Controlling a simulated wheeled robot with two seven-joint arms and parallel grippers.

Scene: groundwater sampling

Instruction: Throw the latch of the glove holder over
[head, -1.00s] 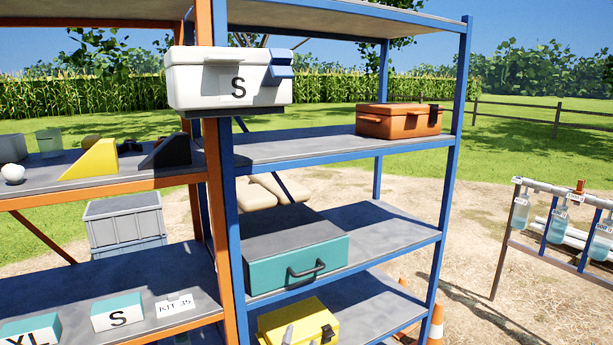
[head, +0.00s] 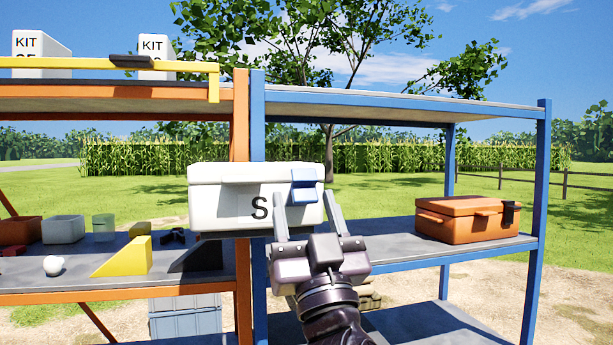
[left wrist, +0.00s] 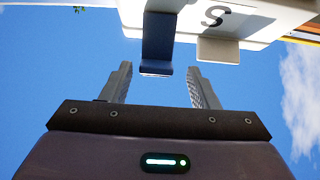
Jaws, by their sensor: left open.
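The glove holder (head: 225,205) is a white box marked S at the corner post between the orange and blue racks. Its blue latch (head: 305,184) sits at the right of its front. My left gripper (head: 304,196) is in front of the box below the latch, fingers apart and pointing up. In the left wrist view the blue latch (left wrist: 158,42) comes down from the box, its lower end between the open fingertips (left wrist: 160,70) in the picture. I cannot tell whether they touch it. My right gripper is not in view.
A blue rack shelf (head: 400,240) extends right of the box, with an orange case (head: 462,224) on it. On the left shelf stand a yellow wedge (head: 122,257), a black wedge (head: 197,257) and a white ball (head: 53,265). A yellow bar (head: 80,64) crosses the upper left shelf.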

